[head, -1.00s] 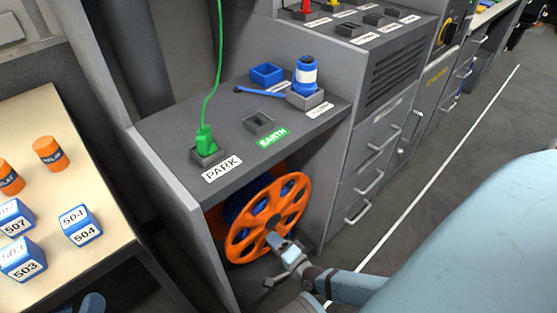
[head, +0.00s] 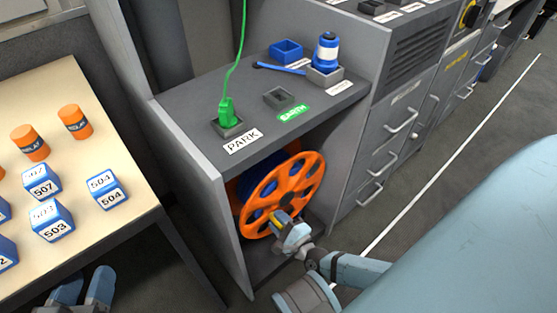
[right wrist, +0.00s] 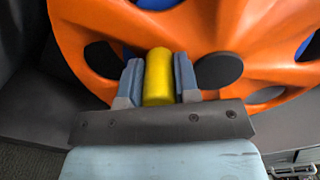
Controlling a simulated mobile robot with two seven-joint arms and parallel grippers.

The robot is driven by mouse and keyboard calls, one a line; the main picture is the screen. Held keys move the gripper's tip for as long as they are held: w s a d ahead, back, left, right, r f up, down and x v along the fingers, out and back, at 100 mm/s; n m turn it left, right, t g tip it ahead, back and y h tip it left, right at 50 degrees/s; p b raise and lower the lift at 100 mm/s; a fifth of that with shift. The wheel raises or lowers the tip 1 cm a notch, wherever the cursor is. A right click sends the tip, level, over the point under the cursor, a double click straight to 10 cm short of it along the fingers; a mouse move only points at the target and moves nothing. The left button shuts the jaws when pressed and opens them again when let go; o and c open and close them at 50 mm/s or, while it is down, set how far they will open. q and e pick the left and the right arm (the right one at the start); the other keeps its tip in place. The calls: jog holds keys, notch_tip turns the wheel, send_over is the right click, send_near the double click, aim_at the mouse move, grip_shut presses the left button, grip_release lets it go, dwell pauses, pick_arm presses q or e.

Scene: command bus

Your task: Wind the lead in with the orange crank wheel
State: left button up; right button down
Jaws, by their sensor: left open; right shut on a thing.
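The orange crank wheel (head: 300,167) stands upright in the open bay under the grey bench, with a blue drum (head: 252,178) behind it. Its yellow handle (right wrist: 158,78) sticks out near the lower rim. My right gripper (head: 282,221) is shut on this handle, one finger on each side of it in the right wrist view (right wrist: 159,80). The green lead (head: 235,50) hangs down to a green plug (head: 228,112), upright in the PARK socket (head: 228,129). My left gripper (head: 84,286) is open and empty, low at the left beside the table.
The EARTH socket (head: 285,98) on the bench top is empty. A blue bottle-shaped piece (head: 326,55) and a blue tray (head: 286,50) stand behind it. Bay walls flank the wheel. A table (head: 130,215) with orange relays and numbered blue blocks stands left. Floor is clear at right.

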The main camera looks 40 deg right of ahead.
dwell(0.5)
jog(key=c, duration=1.1)
grip_release()
jog(key=shift+s, duration=0.15)
